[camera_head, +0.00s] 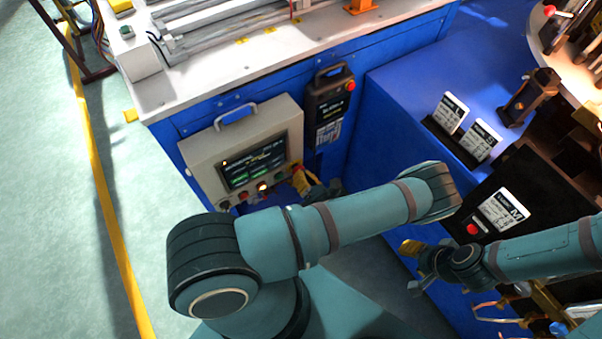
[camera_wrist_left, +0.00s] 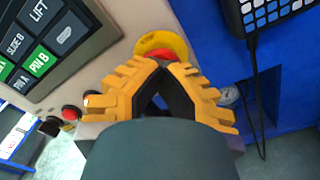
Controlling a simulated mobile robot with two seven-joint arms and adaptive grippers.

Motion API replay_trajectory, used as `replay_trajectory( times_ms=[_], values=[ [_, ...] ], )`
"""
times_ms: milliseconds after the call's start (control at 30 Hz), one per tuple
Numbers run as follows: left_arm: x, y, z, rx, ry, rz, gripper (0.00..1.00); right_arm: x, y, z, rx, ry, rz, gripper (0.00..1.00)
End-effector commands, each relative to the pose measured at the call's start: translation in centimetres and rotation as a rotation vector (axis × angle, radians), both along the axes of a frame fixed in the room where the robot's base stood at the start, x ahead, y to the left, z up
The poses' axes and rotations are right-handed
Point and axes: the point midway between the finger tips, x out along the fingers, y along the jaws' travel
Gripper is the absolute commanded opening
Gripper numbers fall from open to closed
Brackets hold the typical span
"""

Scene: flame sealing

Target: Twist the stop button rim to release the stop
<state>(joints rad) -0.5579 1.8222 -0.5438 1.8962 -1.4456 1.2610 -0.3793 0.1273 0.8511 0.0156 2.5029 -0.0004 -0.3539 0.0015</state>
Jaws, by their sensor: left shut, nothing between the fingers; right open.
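The stop button (camera_wrist_left: 160,42) has a yellow surround with a red part partly hidden behind my fingertips in the left wrist view. It sits on the lower right of the grey control panel (camera_head: 201,151); its red shows small in the head view (camera_head: 297,167). My left gripper (camera_head: 305,182) is right at that corner. Its yellow fingers (camera_wrist_left: 162,68) come together in front of the button, with nothing between them; I cannot tell whether they touch it. My right gripper (camera_head: 418,266) is open, away to the right beside the blue cabinet.
The panel has a lit screen (camera_head: 253,163) and a row of small buttons, including a red one (camera_wrist_left: 71,112). A black pendant (camera_head: 328,105) with its own red button hangs to the right. A dark box (camera_head: 502,207) with another red button stands near my right gripper.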

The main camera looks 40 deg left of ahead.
Motion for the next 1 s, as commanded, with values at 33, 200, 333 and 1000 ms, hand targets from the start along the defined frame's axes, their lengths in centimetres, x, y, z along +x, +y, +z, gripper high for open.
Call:
replay_trajectory(
  times_ms=[33, 200, 333, 1000],
  values=[
    [0.11, 0.05, -0.13, 0.022, 0.051, -0.001, 0.0, 0.0, 0.0, -0.39, 0.0, 0.0, 0.0, 0.47],
    [0.11, 0.03, -0.1, 0.102, 0.244, 0.0, 0.0, 0.0, 0.0, -0.93, 0.0, 0.0, 0.0, 0.47],
    [0.09, 0.03, -0.05, 0.139, 0.335, -0.001, 0.0, 0.0, 0.0, -1.1, 0.0, 0.0, 0.0, 0.47],
    [0.03, 0.01, 0.0, 0.146, 0.354, 0.0, 0.69, 0.0, 0.0, -1.05, 0.0, 0.0, 0.0, 0.47]
  ],
)
